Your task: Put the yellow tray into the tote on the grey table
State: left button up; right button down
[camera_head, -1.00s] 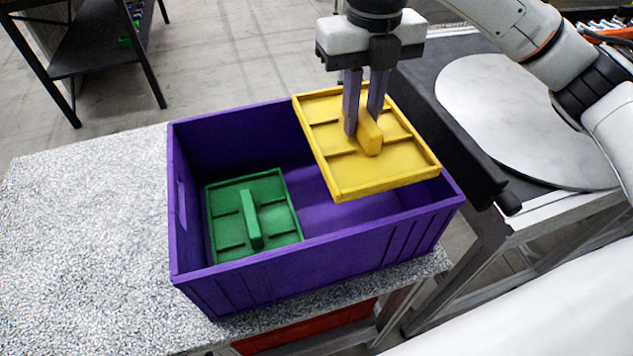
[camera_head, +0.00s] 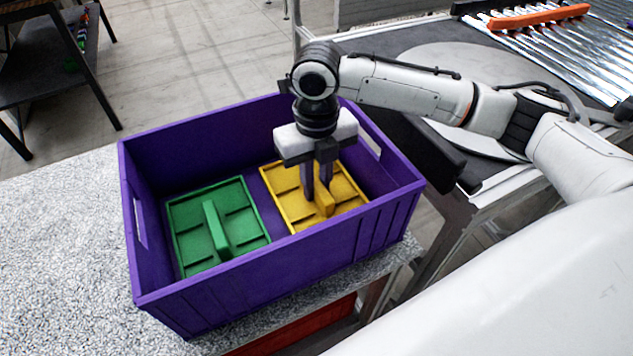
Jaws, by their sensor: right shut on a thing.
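The yellow tray (camera_head: 286,199) is inside the purple tote (camera_head: 270,260), in its right half, low between the walls. I cannot tell whether it touches the tote's floor. My right gripper (camera_head: 318,198) reaches down into the tote and is shut on the upright handle of the yellow tray. The tote stands on the grey speckled table (camera_head: 60,250). A green tray (camera_head: 243,209) with an upright handle lies in the tote's left half, beside the yellow tray. My left gripper is not in view.
A round grey plate on a dark-edged stand (camera_head: 440,58) is at the right, behind my right arm. A roller conveyor (camera_head: 560,50) with an orange bar is at the far right. A dark shelf (camera_head: 45,75) stands at the far left. The table left of the tote is clear.

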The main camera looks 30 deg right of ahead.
aim_at(316, 182)
jog(key=c, duration=1.6)
grip_release()
jog(key=shift+f, duration=0.1)
jog(key=shift+c, duration=0.2)
notch_tip(316, 182, up, 12)
jog(key=shift+r, duration=0.2)
